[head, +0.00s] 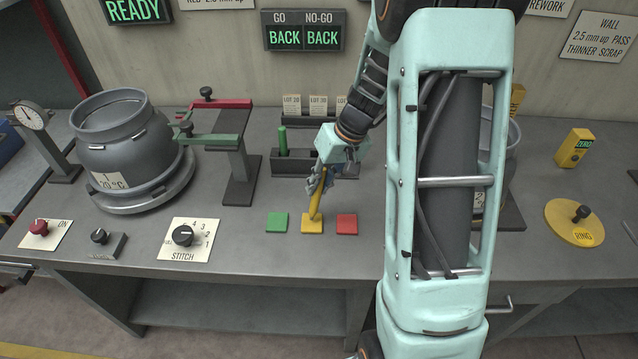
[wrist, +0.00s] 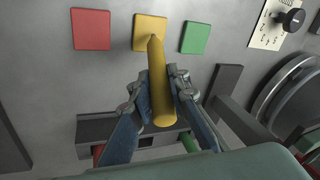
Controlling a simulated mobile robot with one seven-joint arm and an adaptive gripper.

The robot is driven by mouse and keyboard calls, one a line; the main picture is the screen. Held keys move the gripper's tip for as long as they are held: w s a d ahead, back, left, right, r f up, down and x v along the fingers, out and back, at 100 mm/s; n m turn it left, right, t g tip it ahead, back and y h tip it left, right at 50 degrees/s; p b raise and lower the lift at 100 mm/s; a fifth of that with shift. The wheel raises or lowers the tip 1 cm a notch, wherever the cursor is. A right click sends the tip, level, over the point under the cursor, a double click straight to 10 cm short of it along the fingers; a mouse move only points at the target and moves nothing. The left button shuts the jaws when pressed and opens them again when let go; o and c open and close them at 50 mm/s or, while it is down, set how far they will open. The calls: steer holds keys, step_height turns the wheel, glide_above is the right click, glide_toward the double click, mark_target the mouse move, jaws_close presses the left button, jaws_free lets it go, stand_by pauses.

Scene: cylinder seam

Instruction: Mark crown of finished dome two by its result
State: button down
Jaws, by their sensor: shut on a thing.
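My gripper (head: 322,183) is shut on a yellow marker (head: 316,207), which also shows between the fingers in the wrist view (wrist: 161,90). The marker's tip is over the yellow pad (head: 312,229); I cannot tell if it touches. The green pad (head: 277,222) and red pad (head: 347,224) lie on either side. A green marker (head: 282,142) stands in the rack (head: 292,167), and a red marker (wrist: 98,152) shows in the wrist view. A grey vessel (head: 125,145) tagged 1 stands at left. Another rounded vessel (head: 513,138) is mostly hidden behind my arm.
A stand with red and green arms (head: 243,165) is right of the left vessel. The stitch dial (head: 183,236) is at the front. A board (head: 303,37) reads GO BACK, NO-GO BACK. A yellow ring plate (head: 574,228) and a yellow block (head: 574,148) lie at right.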

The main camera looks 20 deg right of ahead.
steer(key=shift+s+f+b, duration=0.1)
steer(key=shift+f+b, duration=0.55)
steer(key=shift+b, duration=0.25)
stand_by(2.2)
steer(key=shift+r+p, duration=2.05)
steer(key=shift+r, duration=1.5)
